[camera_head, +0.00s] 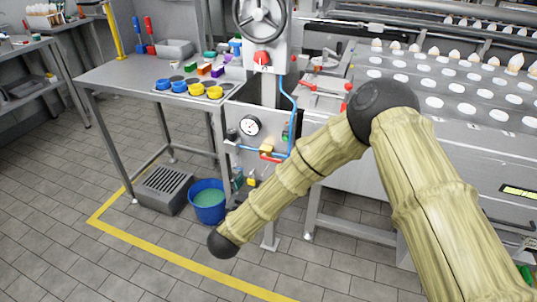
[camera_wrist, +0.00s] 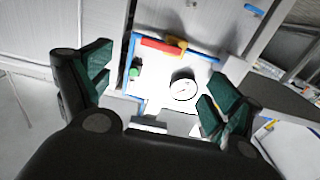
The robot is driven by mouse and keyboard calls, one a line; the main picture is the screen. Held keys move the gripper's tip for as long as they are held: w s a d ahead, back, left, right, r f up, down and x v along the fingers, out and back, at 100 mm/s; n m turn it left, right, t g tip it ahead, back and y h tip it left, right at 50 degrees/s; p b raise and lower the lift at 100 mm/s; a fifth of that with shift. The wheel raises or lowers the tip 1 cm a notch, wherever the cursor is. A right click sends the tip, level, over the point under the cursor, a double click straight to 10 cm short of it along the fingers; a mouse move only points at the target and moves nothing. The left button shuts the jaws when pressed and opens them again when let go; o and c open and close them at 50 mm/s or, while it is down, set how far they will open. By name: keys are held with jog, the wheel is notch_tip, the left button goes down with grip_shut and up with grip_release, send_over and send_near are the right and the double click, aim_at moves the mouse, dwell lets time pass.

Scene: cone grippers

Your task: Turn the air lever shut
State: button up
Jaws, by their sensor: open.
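The air lever is a short red handle (camera_head: 270,158) beside a yellow valve body (camera_head: 266,149), on the blue pipe low on the machine's grey panel. In the wrist view the red handle (camera_wrist: 160,46) lies along the blue pipe, and the yellow valve part (camera_wrist: 178,46) is at its right end. My gripper (camera_wrist: 157,85) is open and empty, its two green-padded fingers spread in front of the panel. The lever is beyond the fingers, toward the top of the picture, and is not touched. In the head view my gripper cannot be made out.
A round gauge (camera_head: 250,126) and a green button (camera_head: 286,136) sit on the panel near the lever. A blue bucket (camera_head: 208,200) and a grey crate (camera_head: 166,188) stand on the floor below. The conveyor (camera_head: 450,100) lies to the right. Open floor lies in front.

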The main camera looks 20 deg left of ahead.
aim_at(270, 159)
jog(key=w, duration=1)
jog(key=shift+w+d+r, duration=0.1)
jog(key=shift+w+r, duration=0.05)
jog(key=shift+w, duration=0.25)
jog(key=c, duration=1)
